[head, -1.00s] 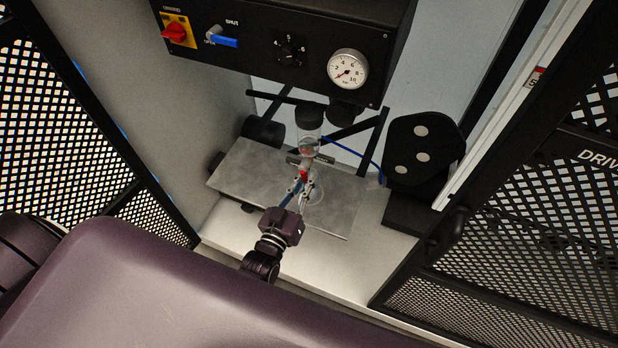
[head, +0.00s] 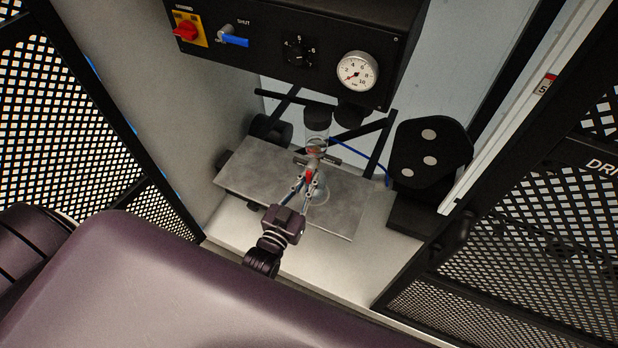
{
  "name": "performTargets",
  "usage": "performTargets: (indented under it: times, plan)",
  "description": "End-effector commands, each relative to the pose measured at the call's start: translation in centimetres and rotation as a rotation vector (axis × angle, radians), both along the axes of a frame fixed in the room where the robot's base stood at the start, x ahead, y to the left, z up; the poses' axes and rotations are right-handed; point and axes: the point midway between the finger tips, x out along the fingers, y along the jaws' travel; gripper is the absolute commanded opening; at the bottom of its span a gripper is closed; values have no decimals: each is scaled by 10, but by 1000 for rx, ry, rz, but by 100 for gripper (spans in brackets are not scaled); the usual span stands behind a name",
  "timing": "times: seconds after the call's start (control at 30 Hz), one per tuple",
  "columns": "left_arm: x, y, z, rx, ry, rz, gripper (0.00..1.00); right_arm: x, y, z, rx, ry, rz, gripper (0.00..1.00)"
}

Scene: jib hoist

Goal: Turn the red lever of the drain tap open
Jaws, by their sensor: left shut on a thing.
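The drain tap's red lever (head: 309,175) shows as a small red piece below the clear bowl (head: 316,146) that hangs under the black panel. My left gripper (head: 311,181) reaches up from below, its fingers on either side of the red lever and shut on it. The fingers cover part of the lever and tap, so the lever's exact angle is hard to tell. My right gripper is not in view.
A grey metal plate (head: 250,180) lies below the bowl, with a clear round dish (head: 317,192) on it. Above is a black panel with a gauge (head: 357,71), a blue-handled valve (head: 233,41) and a red switch (head: 187,31). Mesh doors (head: 530,240) stand at both sides.

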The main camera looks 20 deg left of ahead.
Motion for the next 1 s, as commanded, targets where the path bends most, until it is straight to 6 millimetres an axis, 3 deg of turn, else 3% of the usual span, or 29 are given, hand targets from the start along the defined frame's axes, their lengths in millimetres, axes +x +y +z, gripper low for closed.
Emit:
performTargets:
  times: [0.2,0.57,1.0]
  plan:
    - [0,0,-1,2,2,0,29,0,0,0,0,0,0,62]
    - [-7,0,-1,1,2,0,29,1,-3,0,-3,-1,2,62]
    - [-92,3,-2,1,6,0,29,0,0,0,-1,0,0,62]
